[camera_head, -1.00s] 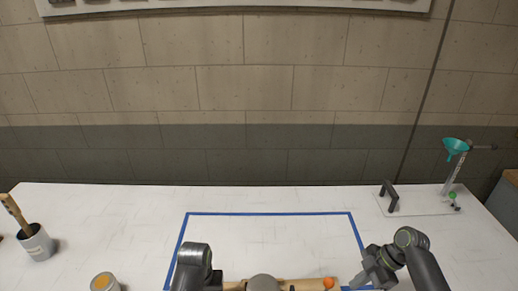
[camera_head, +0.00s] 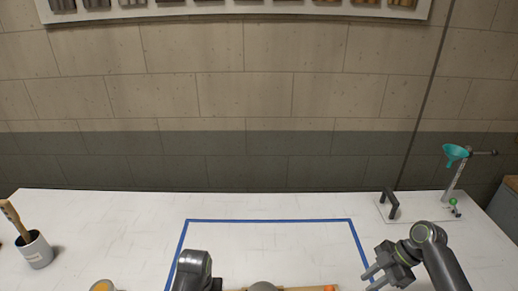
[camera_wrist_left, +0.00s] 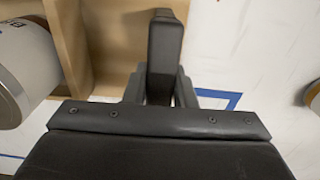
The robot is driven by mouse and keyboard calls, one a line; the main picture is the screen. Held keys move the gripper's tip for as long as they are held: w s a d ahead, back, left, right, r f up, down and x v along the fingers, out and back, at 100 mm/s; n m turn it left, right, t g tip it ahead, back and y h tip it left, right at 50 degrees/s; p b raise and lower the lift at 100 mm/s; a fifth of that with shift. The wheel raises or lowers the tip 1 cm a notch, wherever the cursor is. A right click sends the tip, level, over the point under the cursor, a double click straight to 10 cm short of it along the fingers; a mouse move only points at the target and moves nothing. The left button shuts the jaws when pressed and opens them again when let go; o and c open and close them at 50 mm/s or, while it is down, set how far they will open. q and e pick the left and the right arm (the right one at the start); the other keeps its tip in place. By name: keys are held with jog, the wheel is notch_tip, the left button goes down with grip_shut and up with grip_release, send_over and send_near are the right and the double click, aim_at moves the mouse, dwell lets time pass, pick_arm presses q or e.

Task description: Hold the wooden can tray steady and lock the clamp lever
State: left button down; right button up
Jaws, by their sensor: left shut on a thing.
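The wooden can tray (camera_head: 299,289) shows only as a strip at the bottom edge of the head view, inside the blue tape outline. In the left wrist view its pale wooden walls and floor (camera_wrist_left: 108,35) fill the upper left. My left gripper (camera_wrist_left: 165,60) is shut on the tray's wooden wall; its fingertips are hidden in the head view. A orange part (camera_head: 330,288) sits at the tray's right end, possibly the clamp lever's knob; the rest of it is cut off. My right gripper (camera_head: 370,278) is open and empty, right of the tray.
A black handle (camera_head: 390,204) stands on a plate at the back right, beside a stand with a teal funnel (camera_head: 455,153). A grey cup (camera_head: 36,250) with a brush stands at the left. The table's middle behind the tray is clear.

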jog(key=v, duration=0.6)
jog(key=shift+d+r, duration=0.2)
jog(key=shift+r, duration=0.2)
jog(key=c, duration=0.5)
jog(key=a+r+m, duration=0.2)
jog(key=a, duration=1.3)
jog(key=shift+a+r+t, duration=0.2)
jog(key=shift+a+t, duration=0.05)
jog(key=shift+t, duration=0.05)
notch_tip(320, 180, down, 9)
jog(key=shift+a, duration=0.5)
